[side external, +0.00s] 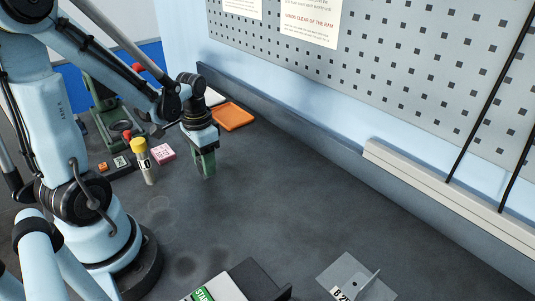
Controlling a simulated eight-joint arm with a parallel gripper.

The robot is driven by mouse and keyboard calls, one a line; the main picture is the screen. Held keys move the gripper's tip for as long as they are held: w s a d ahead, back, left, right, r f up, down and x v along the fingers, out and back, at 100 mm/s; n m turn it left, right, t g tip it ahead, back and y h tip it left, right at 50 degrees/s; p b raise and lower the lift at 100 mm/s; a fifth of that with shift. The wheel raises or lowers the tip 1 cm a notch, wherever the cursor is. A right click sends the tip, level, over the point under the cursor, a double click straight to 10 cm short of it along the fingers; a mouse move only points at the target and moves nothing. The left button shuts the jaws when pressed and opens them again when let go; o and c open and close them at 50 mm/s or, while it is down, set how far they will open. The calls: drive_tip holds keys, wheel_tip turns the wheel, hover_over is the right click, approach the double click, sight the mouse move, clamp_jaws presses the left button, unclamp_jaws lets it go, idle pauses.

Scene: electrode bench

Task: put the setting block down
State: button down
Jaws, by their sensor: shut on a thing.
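My gripper (204,152) points down over the dark bench, left of the picture's centre. It is shut on a green block, the setting block (205,164), which hangs below the jaws. From this view I cannot tell whether the block's lower end touches the bench (300,215) or is just above it.
A yellow-capped bottle (146,164) stands left of the block, with a pink block (163,153) behind it. An orange tray (232,116) lies near the wall. A green machine (112,110) stands at the back left. A grey bracket plate (350,281) lies at the front. The middle bench is clear.

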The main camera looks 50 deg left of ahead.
drive_tip(key=shift+f, duration=0.65)
drive_tip(key=shift+f, duration=0.15)
drive_tip(key=c, duration=0.6)
unclamp_jaws()
wheel_tip(320, 180, up, 12)
drive_tip(key=shift+r, duration=0.1)
drive_tip(key=w+d+t, duration=0.1)
drive_tip(key=d+t, duration=0.1)
drive_tip(key=d, duration=0.2)
drive_tip(key=w+d+t, duration=0.1)
drive_tip(key=d+t, duration=0.1)
drive_tip(key=d, duration=0.2)
drive_tip(key=w+d+t, duration=0.1)
drive_tip(key=d+t, duration=0.2)
drive_tip(key=d, duration=0.1)
drive_tip(key=shift+w+r, duration=0.1)
drive_tip(key=shift+r, duration=0.1)
